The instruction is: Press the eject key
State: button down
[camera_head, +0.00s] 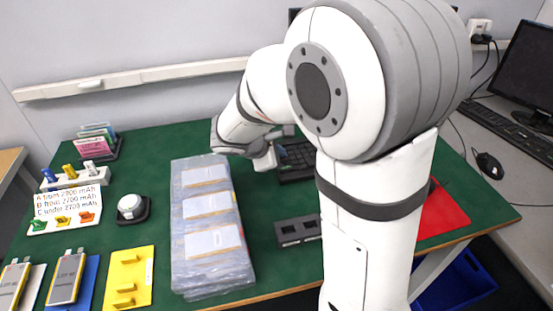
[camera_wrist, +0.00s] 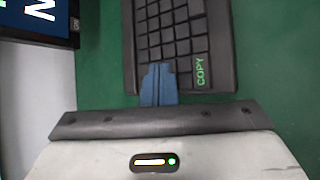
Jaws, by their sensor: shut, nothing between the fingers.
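A black keypad (camera_wrist: 175,35) with rows of dark keys shows in the wrist view. One key near its lower right corner carries the green word COPY (camera_wrist: 200,72). I cannot make out an eject label on any key. My gripper (camera_wrist: 157,70) has blue fingers that are shut and empty, with their tips over the near edge of the keypad, left of the COPY key. Whether they touch it I cannot tell. In the head view the keypad (camera_head: 297,160) lies on the green table behind my arm, which hides part of it.
A dark-framed screen (camera_wrist: 45,20) with white letters is at the upper left of the wrist view. In the head view, stacked clear trays (camera_head: 212,270) stand left of my arm and a grey two-slot block (camera_head: 298,230) lies in front of the keypad. A red mat (camera_head: 440,212) is on the right.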

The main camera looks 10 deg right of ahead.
jog(key=shift+r, duration=0.15)
jog(key=shift+r+p, duration=0.65)
jog(key=shift+r, duration=0.05)
jog(key=shift+r, duration=0.1)
notch_tip(320, 180, up, 5)
jog(key=p, duration=0.4)
dwell(0.6)
jog(key=s+r+m+g+y+p, duration=0.1)
jog(key=s+r+m+y+p, duration=0.2)
jog(key=s+m, duration=0.5)
jog(key=s+r+m+g+y+p, duration=0.1)
jog(key=s+r+m+y+p, duration=0.3)
jog(key=s+r+m, duration=0.3)
jog(key=s+m+p, duration=0.1)
jog(key=s, duration=0.4)
jog(key=shift+s+a+r+g, duration=0.2)
jog(key=shift+s+r+g, duration=0.1)
jog(key=shift+g, duration=0.1)
